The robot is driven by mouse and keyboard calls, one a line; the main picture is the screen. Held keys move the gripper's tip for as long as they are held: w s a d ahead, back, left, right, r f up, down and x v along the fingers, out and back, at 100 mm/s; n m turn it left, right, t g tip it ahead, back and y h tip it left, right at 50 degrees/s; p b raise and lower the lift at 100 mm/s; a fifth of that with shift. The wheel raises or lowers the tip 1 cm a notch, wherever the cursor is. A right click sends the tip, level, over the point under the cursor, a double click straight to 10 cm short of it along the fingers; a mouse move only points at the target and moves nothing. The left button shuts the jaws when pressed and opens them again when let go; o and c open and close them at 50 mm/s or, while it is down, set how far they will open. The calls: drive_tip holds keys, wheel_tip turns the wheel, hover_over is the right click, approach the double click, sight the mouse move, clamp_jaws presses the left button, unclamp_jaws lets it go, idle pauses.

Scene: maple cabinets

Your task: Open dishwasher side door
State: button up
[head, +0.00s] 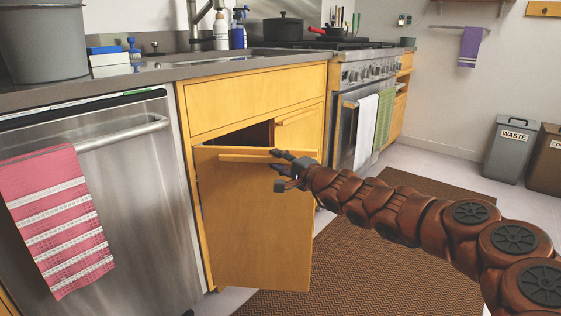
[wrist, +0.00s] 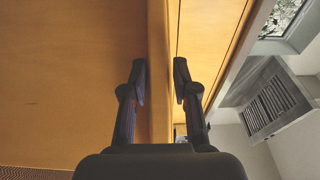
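The cabinet under the sink has a maple door (head: 252,225) on its dishwasher side, next to the steel dishwasher (head: 140,190). This door stands partly open, swung out from its left edge, with a dark gap above it. A long wooden bar handle (head: 238,157) runs across its top. My gripper (head: 279,160) is at the right part of this handle. The exact contact is hard to see.
A second cabinet door (head: 298,132) is to the right, mostly hidden. A pink striped towel (head: 58,220) hangs on the dishwasher. The oven (head: 350,125) with towels is further right. A brown mat (head: 385,255) covers the floor in front.

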drive_tip(key=shift+o, duration=1.1)
drive_tip(key=shift+w+d, duration=0.15)
drive_tip(key=shift+d, duration=0.3)
drive_tip(key=shift+d, duration=0.1)
drive_tip(key=shift+s+d, duration=0.15)
drive_tip(key=shift+s, duration=0.05)
drive_tip(key=v, duration=1.1)
drive_tip(key=shift+s, duration=0.25)
